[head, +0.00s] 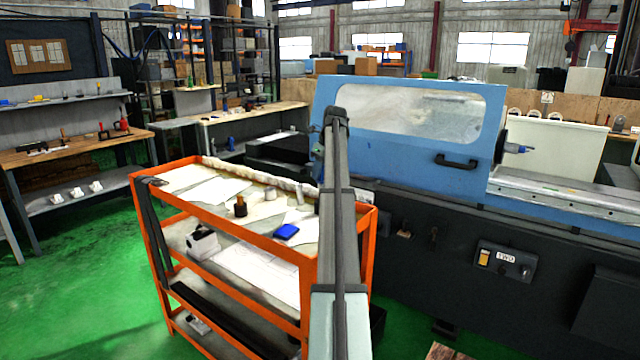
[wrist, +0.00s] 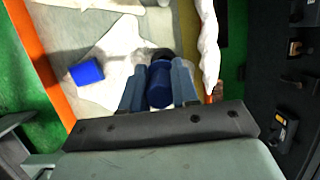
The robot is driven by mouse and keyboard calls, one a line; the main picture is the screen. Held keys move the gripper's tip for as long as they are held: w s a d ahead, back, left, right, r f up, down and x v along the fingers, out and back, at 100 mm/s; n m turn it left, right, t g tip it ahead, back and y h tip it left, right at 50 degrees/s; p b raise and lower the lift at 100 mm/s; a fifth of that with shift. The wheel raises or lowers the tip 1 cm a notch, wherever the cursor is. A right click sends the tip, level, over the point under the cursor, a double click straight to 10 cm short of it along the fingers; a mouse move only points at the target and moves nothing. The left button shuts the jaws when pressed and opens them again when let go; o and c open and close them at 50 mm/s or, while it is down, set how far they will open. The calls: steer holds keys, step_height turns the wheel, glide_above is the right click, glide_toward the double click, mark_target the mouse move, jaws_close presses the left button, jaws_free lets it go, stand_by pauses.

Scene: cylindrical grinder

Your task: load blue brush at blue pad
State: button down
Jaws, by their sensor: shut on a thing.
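The blue brush (wrist: 159,88) is a dark blue cylinder between the two fingers of my gripper (wrist: 160,72) in the wrist view. My gripper is shut on it. A dark round part shows at the brush's far end. The blue pad (wrist: 87,73) lies flat on the cart top, left of the gripper and apart from the brush. The pad also shows in the head view (head: 287,231), near the front edge of the cart's top shelf. In the head view my arm crosses the cart's right end, and I cannot make out the gripper or brush there.
The orange cart (head: 223,236) has raised rims and lower shelves. A dark bottle (head: 240,207) stands on its top, and a rolled white cloth (head: 262,176) lies along the back edge. The blue grinder (head: 400,150) stands close on the right. Cart top around the pad is mostly clear.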

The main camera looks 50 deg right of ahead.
steer(key=w+a+r, duration=0.3)
steer(key=s+a+f, duration=0.1)
steer(key=a, duration=0.6)
steer(key=s+a+f, duration=0.1)
steer(key=a+f, duration=0.1)
steer(key=a, duration=0.6)
steer(key=shift+s+a, duration=0.3)
steer(key=shift+s, duration=0.05)
steer(key=shift+f, duration=3)
steer(key=shift+f, duration=0.55)
step_height(320, 180, up, 7)
stand_by(0.8)
